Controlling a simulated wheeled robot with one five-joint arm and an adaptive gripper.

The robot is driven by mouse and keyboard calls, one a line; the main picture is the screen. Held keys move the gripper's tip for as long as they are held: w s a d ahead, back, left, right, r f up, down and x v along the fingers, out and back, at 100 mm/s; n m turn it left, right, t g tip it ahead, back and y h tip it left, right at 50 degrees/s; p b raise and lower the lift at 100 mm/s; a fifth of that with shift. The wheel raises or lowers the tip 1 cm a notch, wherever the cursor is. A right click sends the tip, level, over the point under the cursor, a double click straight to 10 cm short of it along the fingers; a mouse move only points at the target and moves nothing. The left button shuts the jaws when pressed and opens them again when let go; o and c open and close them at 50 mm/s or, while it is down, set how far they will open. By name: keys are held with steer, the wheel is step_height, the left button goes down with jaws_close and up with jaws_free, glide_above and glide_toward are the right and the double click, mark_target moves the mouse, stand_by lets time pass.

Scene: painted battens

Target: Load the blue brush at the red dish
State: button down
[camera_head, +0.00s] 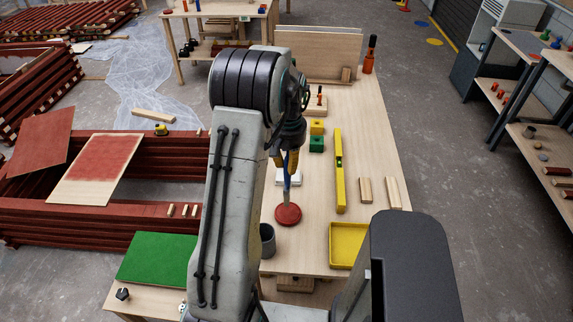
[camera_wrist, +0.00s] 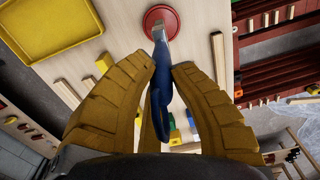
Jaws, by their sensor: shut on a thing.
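My gripper (camera_head: 285,160) is shut on the blue brush (camera_head: 287,181), which hangs roughly upright with its head down. In the wrist view my gripper's yellow fingers (camera_wrist: 164,68) close on both sides of the brush's blue handle (camera_wrist: 158,75). The red dish (camera_head: 288,215) lies on the wooden table below the brush; it also shows at the top of the wrist view (camera_wrist: 161,13). The brush head overlaps the dish's near rim in the wrist view. I cannot tell whether the bristles touch it.
A yellow tray (camera_head: 347,244) and a dark grey cup (camera_head: 267,240) stand near the dish. A green board (camera_head: 155,258) lies at the lower left.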

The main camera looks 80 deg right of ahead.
mark_target(289, 177)
steer(key=shift+d+f+n, duration=0.1)
steer(key=shift+d+n, duration=0.2)
steer(key=shift+d, duration=0.25)
steer(key=shift+f+b, duration=2)
steer(key=shift+f, duration=0.95)
steer(key=shift+f+b, duration=0.4)
steer(key=shift+f, duration=0.1)
steer(key=shift+r, duration=0.15)
steer(key=shift+r+p, duration=2.55)
steer(key=shift+r, duration=0.85)
